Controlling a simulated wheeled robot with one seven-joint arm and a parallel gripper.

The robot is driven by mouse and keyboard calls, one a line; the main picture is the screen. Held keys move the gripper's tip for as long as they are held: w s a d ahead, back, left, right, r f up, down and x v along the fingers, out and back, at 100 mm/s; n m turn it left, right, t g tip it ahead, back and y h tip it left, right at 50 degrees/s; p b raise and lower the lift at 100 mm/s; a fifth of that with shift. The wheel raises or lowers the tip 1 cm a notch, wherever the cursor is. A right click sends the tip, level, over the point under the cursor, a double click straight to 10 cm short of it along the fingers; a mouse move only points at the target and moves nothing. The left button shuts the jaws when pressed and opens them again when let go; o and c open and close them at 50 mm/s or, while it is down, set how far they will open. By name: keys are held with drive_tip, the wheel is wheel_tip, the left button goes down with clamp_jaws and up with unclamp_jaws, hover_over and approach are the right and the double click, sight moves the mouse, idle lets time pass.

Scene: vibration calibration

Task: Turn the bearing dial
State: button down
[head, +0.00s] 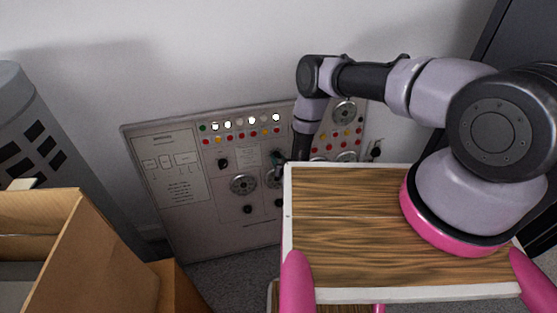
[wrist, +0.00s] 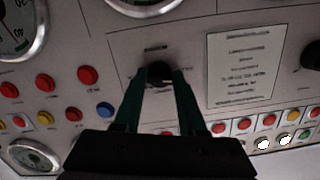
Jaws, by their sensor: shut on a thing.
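The control panel (head: 205,225) is a pale board leaning near the wall, with lights, buttons, gauges and black knobs. In the wrist view, my gripper (wrist: 160,76) has its two dark green fingers on either side of a small black dial (wrist: 160,70) and is shut on it. A small label sits above this dial, too blurred to read, so I cannot confirm it is the bearing dial. In the head view, my gripper (head: 279,159) is at the panel's middle, and the held dial is hidden there.
Another black knob (wrist: 312,56) and a printed plate (wrist: 243,68) are beside the held dial. Red buttons (wrist: 88,75) and a round gauge (wrist: 22,28) lie left. In the head view, a cardboard box (head: 100,255) and a grey cylinder (head: 30,120) stand left.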

drive_tip(key=shift+n, duration=1.2)
drive_tip(key=c, duration=0.5)
unclamp_jaws()
drive_tip(key=v, duration=1.1)
drive_tip(key=shift+a, duration=0.15)
drive_tip(key=shift+f, duration=0.1)
